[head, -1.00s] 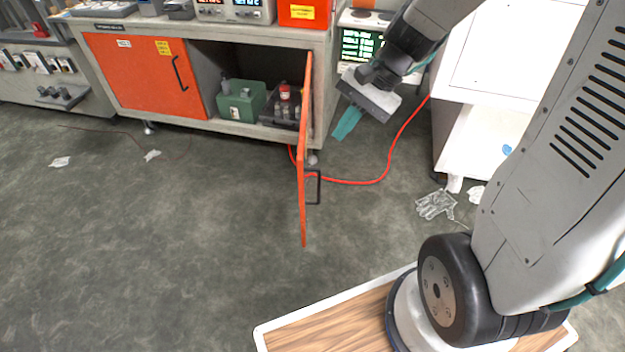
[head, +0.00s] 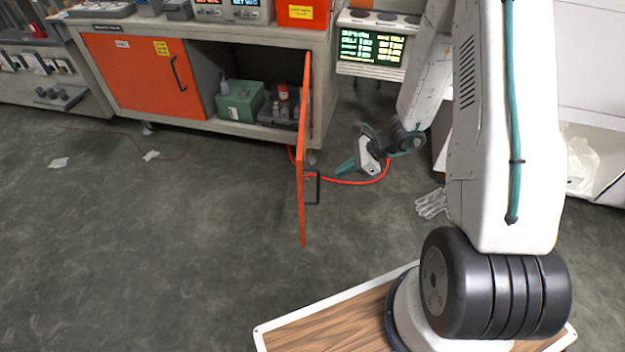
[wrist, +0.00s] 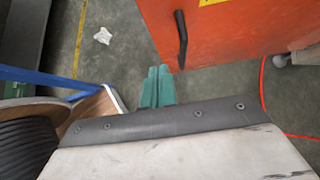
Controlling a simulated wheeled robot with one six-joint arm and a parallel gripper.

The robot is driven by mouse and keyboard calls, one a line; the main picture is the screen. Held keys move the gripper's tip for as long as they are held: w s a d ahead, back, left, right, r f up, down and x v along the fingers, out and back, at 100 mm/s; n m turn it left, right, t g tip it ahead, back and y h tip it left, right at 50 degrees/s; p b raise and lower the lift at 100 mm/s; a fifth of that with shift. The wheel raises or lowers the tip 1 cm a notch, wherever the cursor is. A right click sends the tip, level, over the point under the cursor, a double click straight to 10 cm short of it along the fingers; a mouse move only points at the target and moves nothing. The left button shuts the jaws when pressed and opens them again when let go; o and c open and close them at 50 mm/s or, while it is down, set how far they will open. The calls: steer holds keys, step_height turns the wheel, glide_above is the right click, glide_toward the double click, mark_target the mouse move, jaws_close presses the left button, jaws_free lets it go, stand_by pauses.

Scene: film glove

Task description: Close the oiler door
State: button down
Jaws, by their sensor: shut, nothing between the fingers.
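The oiler door (head: 304,150) is an orange panel that stands wide open, swung out from the right edge of the cabinet and seen nearly edge-on in the head view. Its black handle (head: 313,187) is on the right-facing side. In the wrist view the orange door (wrist: 235,35) fills the upper right, with the black handle (wrist: 181,40) near its left edge. My gripper (head: 345,167) is right of the door, a little apart from the handle. Its teal fingers (wrist: 158,85) are shut and empty, just left of the handle in the wrist view.
The open cabinet bay holds a green box (head: 241,102) and a dark tray of bottles (head: 280,112). A second orange door (head: 140,75) is closed at left. A red cable (head: 365,181) and a glove (head: 432,203) lie on the floor.

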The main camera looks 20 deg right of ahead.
steer(key=w+a+f, duration=0.3)
steer(key=a+f, duration=0.1)
steer(key=a, duration=0.4)
steer(key=shift+w+f, duration=0.25)
steer(key=shift+f, duration=0.15)
steer(key=shift+a, duration=0.15)
